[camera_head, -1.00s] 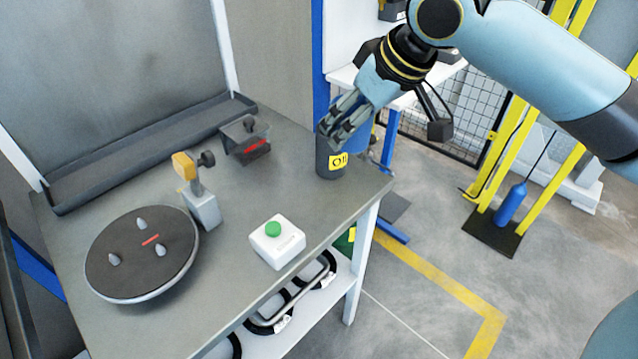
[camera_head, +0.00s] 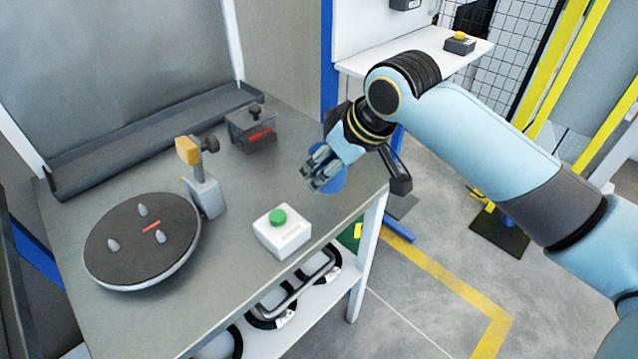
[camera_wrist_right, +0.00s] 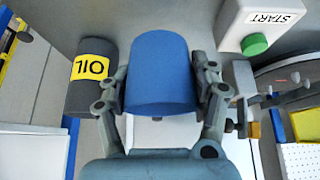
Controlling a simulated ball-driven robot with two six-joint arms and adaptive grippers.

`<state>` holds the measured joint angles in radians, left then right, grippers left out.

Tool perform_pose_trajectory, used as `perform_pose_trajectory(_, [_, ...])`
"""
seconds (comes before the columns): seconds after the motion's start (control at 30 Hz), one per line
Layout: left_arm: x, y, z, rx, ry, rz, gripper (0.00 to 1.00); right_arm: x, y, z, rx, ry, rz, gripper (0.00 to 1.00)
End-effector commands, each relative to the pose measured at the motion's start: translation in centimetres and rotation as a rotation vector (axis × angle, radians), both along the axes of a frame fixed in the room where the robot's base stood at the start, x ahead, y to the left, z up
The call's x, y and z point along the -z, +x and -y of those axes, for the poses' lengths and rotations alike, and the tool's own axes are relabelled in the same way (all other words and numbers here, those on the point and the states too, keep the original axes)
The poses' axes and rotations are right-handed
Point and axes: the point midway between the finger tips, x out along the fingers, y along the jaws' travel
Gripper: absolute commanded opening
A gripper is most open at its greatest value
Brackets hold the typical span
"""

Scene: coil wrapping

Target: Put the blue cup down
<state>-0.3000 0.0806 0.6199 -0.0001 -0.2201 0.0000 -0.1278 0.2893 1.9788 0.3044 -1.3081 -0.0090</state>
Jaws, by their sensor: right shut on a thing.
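The blue cup (camera_head: 332,181) is mostly hidden behind my right gripper (camera_head: 318,178) in the head view, over the right end of the grey table. In the right wrist view the cup (camera_wrist_right: 160,75) stands between the two fingers, and my right gripper (camera_wrist_right: 162,92) is shut on its sides. I cannot tell whether its base touches the table. A dark can with a yellow OIL label (camera_wrist_right: 90,72) is just left of the cup in the wrist view; my gripper hides it in the head view. My left gripper is not in view.
A white box with a green start button (camera_head: 281,233) sits at the table's front edge. A round dark turntable (camera_head: 125,260) with pegs, a grey post with a yellow top (camera_head: 205,190) and a small dark box (camera_head: 250,133) are further left. Bare table lies between them.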

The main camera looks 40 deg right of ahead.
Motion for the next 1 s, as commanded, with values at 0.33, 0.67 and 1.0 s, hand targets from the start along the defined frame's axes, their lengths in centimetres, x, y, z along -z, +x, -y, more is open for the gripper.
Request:
perform_pose_trajectory(0.33, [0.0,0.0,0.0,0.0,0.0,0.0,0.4,3.0,1.8,-0.8,0.001,-0.001,-0.004,0.23])
perform_pose_trajectory(0.67, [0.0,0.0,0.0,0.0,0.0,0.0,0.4,5.2,1.8,-0.8,0.001,-0.002,0.0,0.23])
perform_pose_trajectory(1.0, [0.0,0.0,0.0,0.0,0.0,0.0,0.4,5.5,1.8,-0.8,0.001,-0.002,0.0,0.75])
